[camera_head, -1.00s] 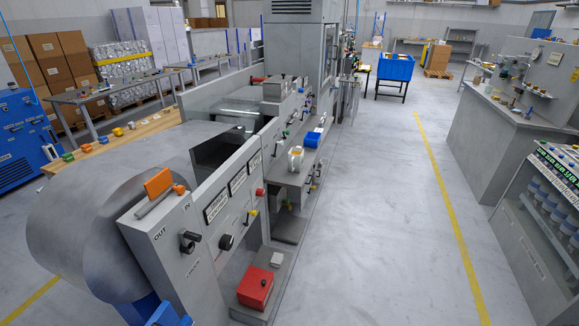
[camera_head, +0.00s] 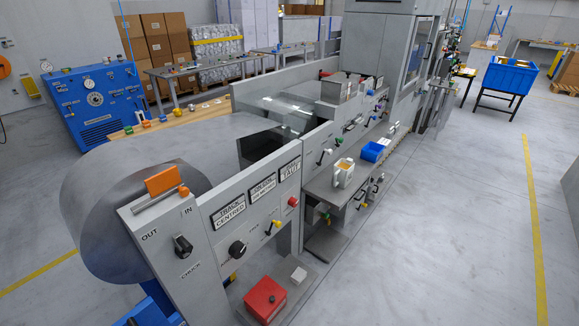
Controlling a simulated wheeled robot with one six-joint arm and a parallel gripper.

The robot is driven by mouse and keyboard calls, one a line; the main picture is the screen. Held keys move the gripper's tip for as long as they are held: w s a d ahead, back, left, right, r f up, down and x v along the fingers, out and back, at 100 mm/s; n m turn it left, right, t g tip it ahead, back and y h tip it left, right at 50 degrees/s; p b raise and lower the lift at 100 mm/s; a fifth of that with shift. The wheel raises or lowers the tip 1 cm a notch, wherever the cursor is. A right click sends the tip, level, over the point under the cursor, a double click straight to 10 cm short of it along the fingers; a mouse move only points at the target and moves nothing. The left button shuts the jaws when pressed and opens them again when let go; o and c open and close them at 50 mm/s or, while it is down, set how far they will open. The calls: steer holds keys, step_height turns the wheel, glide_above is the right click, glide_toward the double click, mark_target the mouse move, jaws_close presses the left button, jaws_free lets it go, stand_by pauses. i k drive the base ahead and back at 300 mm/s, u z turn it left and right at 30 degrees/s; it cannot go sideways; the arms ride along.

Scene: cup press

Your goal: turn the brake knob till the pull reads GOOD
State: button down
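A round black knob (camera_head: 237,249) sits on the grey front panel (camera_head: 218,249) of the machine, below a sign reading TRACK CENTRED (camera_head: 228,212). I take it for the brake knob, but its own label is too small to read. Another sign (camera_head: 290,174) at the panel's upper right seems to end in TAUT. I cannot make out the word GOOD anywhere. My gripper is not in view.
A big grey roll (camera_head: 110,205) stands behind the panel. A yellow-tipped lever (camera_head: 272,227) and a red button (camera_head: 293,201) are right of the knob. A red box (camera_head: 265,299) sits low in front. The floor to the right is clear up to a yellow line.

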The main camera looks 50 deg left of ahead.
mark_target(292, 201)
steer(key=u, duration=0.65)
steer(key=i, duration=1.05)
steer(key=u, duration=1.95)
steer(key=i, duration=0.75)
steer(key=z, duration=0.3)
